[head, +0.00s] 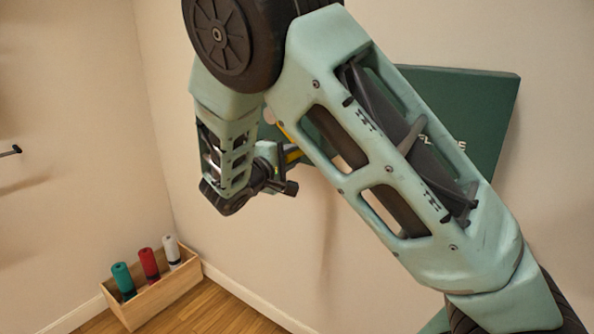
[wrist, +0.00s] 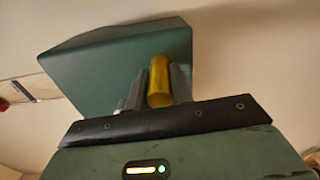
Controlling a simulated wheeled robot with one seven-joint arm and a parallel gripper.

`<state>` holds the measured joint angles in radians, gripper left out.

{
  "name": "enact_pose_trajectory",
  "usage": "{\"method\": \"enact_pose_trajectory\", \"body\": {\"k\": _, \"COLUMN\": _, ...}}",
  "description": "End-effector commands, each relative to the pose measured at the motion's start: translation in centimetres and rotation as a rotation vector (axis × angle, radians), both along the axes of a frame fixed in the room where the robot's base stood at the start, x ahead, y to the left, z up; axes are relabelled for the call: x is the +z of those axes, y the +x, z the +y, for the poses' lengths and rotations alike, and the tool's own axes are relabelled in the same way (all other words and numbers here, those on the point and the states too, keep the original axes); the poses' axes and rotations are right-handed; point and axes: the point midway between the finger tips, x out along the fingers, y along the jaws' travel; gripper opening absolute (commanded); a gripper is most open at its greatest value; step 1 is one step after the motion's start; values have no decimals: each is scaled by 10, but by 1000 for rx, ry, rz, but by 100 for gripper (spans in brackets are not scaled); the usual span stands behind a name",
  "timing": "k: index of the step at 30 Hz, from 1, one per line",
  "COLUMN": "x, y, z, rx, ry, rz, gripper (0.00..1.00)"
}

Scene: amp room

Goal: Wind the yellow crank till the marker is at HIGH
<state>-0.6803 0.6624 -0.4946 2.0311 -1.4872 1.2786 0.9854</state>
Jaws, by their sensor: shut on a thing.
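The yellow crank (head: 293,155) shows as a small piece behind my arm in the head view. In the wrist view its yellow grip (wrist: 160,82) stands between the two grey fingers. My gripper (wrist: 158,92) is shut on this grip; it also shows in the head view (head: 277,172). The dark green box (head: 470,105) on the wall carries the crank; it also shows in the wrist view (wrist: 110,70). My arm hides most of its front. A few pale letters show on it, not readable as a word. The marker and the HIGH label are not visible.
A wooden box (head: 155,300) with a teal, a red and a white roll stands on the wood floor by the wall corner at lower left. A dark peg or hook (head: 10,151) juts in at the left edge. The wall between is bare.

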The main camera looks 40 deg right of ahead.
Motion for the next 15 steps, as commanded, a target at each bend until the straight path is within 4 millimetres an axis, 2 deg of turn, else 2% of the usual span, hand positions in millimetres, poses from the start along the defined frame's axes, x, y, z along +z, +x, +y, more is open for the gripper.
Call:
{"method": "enact_pose_trajectory", "body": {"k": 1, "x": -18, "y": 2, "z": 2, "rx": 0, "ry": 19, "rz": -34, "gripper": 0}}
{"method": "enact_pose_trajectory", "body": {"k": 15, "x": -32, "y": 25, "z": 11, "rx": -1, "ry": 109, "rz": -284, "gripper": 0}}
